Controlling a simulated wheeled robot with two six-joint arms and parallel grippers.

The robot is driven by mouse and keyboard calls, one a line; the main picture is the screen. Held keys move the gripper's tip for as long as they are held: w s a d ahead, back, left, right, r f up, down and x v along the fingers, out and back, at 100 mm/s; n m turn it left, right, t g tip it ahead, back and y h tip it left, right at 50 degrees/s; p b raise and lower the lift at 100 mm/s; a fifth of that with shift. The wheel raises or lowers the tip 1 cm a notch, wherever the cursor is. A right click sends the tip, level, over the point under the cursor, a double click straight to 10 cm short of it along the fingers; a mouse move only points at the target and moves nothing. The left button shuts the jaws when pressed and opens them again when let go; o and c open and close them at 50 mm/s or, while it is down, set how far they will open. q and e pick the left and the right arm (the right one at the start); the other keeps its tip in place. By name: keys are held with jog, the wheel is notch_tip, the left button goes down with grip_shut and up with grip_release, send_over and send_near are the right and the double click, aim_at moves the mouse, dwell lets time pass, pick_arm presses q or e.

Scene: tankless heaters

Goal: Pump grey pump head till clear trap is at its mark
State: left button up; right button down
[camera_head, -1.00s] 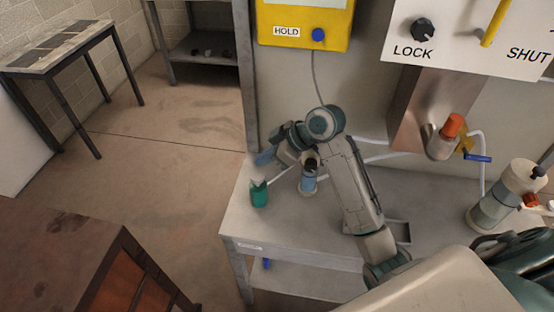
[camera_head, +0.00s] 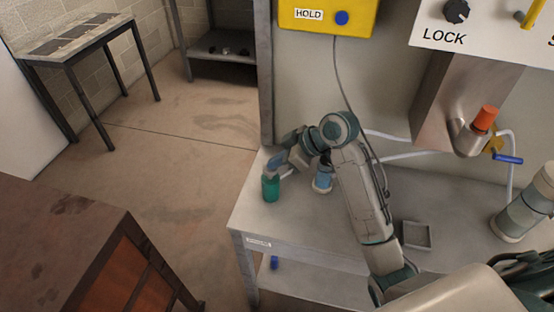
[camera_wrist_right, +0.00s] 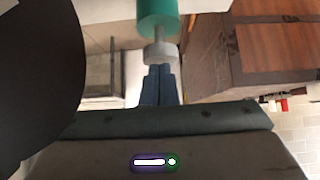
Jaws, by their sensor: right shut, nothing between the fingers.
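A green pump body (camera_head: 270,187) stands near the left end of the grey bench. Its grey pump head (camera_wrist_right: 160,50) shows in the right wrist view, but my fingers hide it in the head view. My right gripper (camera_head: 275,166) is shut and empty just over the pump. In the wrist view its blue fingertips (camera_wrist_right: 160,70) are at the grey head; I cannot tell whether they press on it. A small clear container with blue contents (camera_head: 322,180), seemingly the clear trap, stands right of the pump, partly under my arm. Its mark is not readable. My left gripper is out of view.
A small grey tray (camera_head: 417,235) lies on the bench. A steel box with an orange-capped valve (camera_head: 484,118) hangs on the wall, with pale hoses below. A brown cabinet (camera_head: 70,245) is at lower left.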

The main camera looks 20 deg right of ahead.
jog(key=shift+s+f, duration=0.1)
jog(key=shift+f, duration=1.1)
jog(key=r, duration=0.1)
jog(key=r+b, duration=0.1)
jog(key=r, duration=0.1)
jog(key=shift+s+a+r+b, duration=0.15)
jog(key=shift+s+r+b, duration=0.15)
jog(key=shift+b, duration=0.05)
jog(key=s+a+r+b, duration=0.1)
jog(key=s+a, duration=0.1)
jog(key=s, duration=0.5)
jog(key=s+a+b, duration=0.1)
jog(key=s+a, duration=0.1)
jog(key=s, duration=0.5)
jog(key=shift+s+a+r, duration=0.25)
jog(key=shift+a+r, duration=0.1)
jog(key=shift+r, duration=0.05)
